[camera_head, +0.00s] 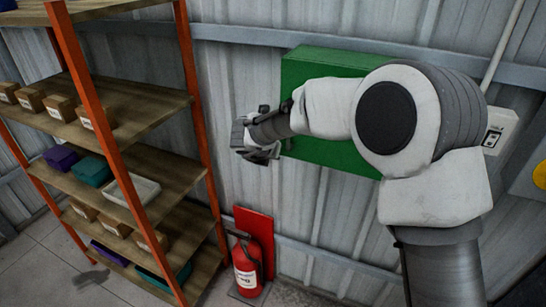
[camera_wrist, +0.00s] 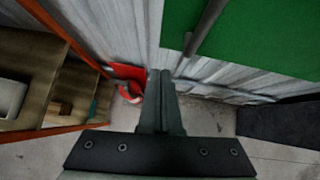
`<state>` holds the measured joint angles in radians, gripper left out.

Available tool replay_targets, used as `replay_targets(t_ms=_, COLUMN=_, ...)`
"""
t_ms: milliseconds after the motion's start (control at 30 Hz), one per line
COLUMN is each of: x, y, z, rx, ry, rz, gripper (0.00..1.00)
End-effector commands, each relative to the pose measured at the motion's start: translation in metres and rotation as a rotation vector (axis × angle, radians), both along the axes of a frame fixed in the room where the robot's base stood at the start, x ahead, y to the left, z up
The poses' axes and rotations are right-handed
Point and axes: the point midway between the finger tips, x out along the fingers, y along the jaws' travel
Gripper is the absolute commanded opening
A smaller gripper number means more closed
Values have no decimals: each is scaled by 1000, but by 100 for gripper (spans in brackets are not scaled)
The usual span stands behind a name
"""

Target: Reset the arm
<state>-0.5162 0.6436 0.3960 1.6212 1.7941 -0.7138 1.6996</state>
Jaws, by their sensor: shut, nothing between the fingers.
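My gripper (camera_head: 259,152) is at the end of my raised arm, in front of the wall beside a green cabinet (camera_head: 335,155). In the wrist view my gripper (camera_wrist: 160,73) points down past the wall, with its fingers together and nothing between them. The green cabinet also fills the upper right of the wrist view (camera_wrist: 270,40). My arm hides part of the cabinet in the head view. I cannot tell from these views whether the gripper touches the cabinet.
A shelf rack (camera_head: 128,108) with orange posts holds boxes and bins at left. A red fire extinguisher (camera_head: 247,268) stands by the wall below my gripper. A dark bar (camera_wrist: 206,27) runs along the cabinet. Grey floor (camera_head: 70,270) shows at lower left.

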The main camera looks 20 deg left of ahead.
Motion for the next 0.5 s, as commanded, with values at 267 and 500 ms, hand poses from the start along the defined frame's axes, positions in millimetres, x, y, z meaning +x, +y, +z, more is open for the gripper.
replay_targets(t_ms=267, x=-40, y=2, z=39, rx=0, ry=-2, rz=1, gripper=0)
replay_targets(t_ms=500, x=-57, y=2, z=55, rx=-1, ry=1, rz=1, gripper=0)
